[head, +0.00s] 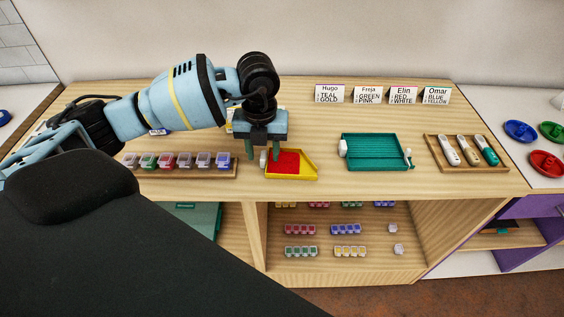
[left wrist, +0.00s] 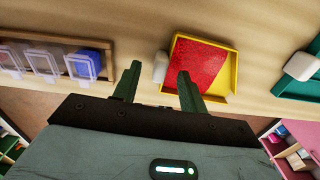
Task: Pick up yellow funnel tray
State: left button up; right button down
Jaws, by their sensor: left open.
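The yellow funnel tray (head: 306,170) lies on the wooden table, right of centre-left, with a red layer filling much of its floor. It also shows in the left wrist view (left wrist: 234,72). A white grip block (left wrist: 160,67) sits at its left side. My left gripper (head: 263,153) points down over that side, open. In the left wrist view its two green fingers (left wrist: 157,75) stand on either side of the white block, with nothing clamped. Whether they touch the block cannot be told. My right gripper is not in view.
A rack of lidded bead boxes (head: 178,161) stands left of the tray. A green tray (head: 375,150) lies to the right, then a wooden tray (head: 440,164) of pen-like tools. Name cards (head: 368,94) stand behind. Bare table separates the two funnel trays.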

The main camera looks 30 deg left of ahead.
pick_arm(q)
jog(key=shift+f, duration=0.65)
grip_shut()
jog(key=shift+r, duration=0.15)
jog(key=shift+r, duration=0.6)
notch_tip(320, 180, up, 2)
jog(key=shift+r, duration=0.2)
jog(key=s+d, duration=0.2)
jog(key=s, duration=0.6)
jog(key=s+d+r, duration=0.1)
jog(key=s, duration=0.6)
jog(key=shift+s+d, duration=0.35)
jog(key=shift+d, duration=0.05)
jog(key=shift+r, duration=0.1)
